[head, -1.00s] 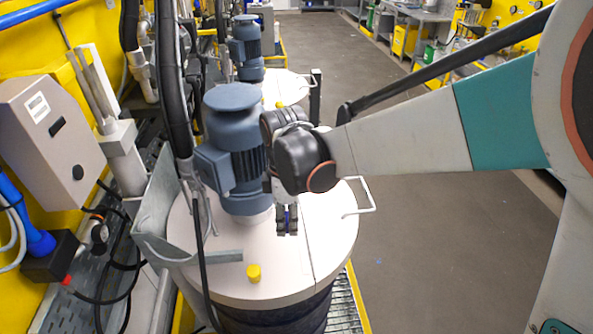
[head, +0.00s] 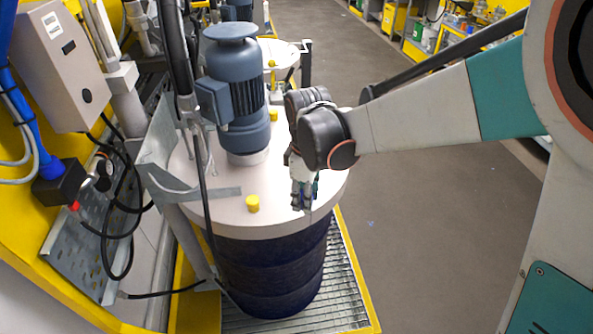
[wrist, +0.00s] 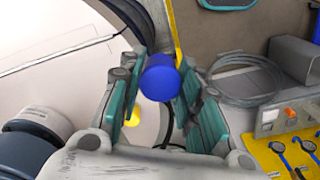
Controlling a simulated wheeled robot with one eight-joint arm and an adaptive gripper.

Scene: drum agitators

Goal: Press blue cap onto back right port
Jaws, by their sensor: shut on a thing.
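My gripper (head: 302,203) hangs fingers-down over the right part of the lid (head: 220,208) of the near drum, close to the rim. In the wrist view its teal-padded fingers are shut on a round blue cap (wrist: 160,78). In the head view the cap is mostly hidden by the fingers. One yellow cap (head: 253,203) sits on the front of the lid. A yellow cap (wrist: 132,117) shows beyond the fingers in the wrist view. No open port is clearly visible.
A blue-grey agitator motor (head: 235,95) stands upright on the lid, left of my gripper. Black hoses and a metal bracket (head: 185,192) are at the lid's left. A second drum lid (head: 283,52) is behind. The grey floor on the right is clear.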

